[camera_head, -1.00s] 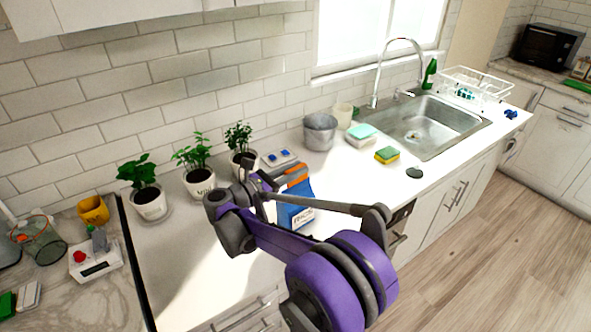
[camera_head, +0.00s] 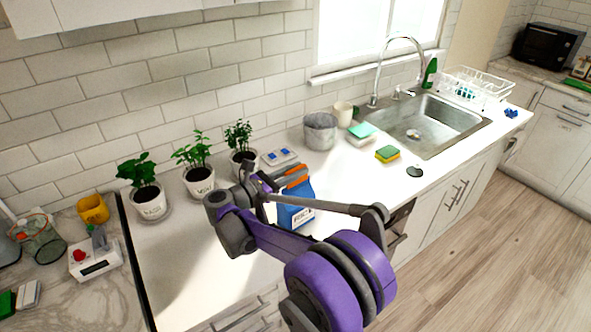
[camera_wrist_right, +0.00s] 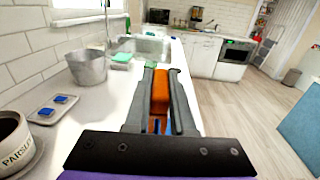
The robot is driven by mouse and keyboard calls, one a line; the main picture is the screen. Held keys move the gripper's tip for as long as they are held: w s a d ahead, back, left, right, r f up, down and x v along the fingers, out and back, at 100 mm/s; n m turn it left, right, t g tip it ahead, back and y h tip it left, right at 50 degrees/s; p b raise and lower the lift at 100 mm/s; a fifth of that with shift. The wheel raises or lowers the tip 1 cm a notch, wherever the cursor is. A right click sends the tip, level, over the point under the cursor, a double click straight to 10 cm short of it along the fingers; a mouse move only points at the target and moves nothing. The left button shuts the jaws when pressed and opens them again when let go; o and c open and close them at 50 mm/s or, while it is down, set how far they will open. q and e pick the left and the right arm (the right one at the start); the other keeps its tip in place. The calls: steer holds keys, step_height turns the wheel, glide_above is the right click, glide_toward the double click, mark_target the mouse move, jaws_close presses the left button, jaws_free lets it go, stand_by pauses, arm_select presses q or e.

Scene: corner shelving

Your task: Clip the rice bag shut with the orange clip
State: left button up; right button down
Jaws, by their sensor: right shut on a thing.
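The blue rice bag (camera_head: 297,216) stands upright on the white counter, partly hidden behind my right arm. The orange clip (camera_head: 297,173) is at the top of the bag. My right gripper (camera_head: 283,177) is shut on the clip. In the right wrist view, the orange clip (camera_wrist_right: 160,92) lies lengthwise between the two grey fingers. A little blue of the bag shows below it there. I cannot tell whether the clip's jaws pinch the bag's top. My left gripper is not in view.
Potted herbs (camera_head: 197,176) line the wall left of the bag. A scale-like tray with blue pieces (camera_head: 279,156) and a grey bucket (camera_head: 320,131) stand behind it. A sponge (camera_head: 387,154) and the sink (camera_head: 432,125) are to the right. The counter left of my arm is clear.

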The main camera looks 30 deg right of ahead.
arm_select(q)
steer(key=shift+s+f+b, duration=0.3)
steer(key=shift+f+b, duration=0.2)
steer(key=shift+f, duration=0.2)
arm_select(e)
steer(key=shift+f, duration=1.2)
steer(key=c, duration=0.7)
jaws_free()
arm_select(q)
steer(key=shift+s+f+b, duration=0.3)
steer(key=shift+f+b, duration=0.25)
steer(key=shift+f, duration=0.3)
arm_select(e)
steer(key=a, duration=0.3)
steer(key=s+a, duration=0.1)
steer(key=a, duration=0.6)
steer(key=shift+s+a, duration=0.3)
steer(key=shift+a, duration=0.05)
steer(key=shift+r, duration=0.1)
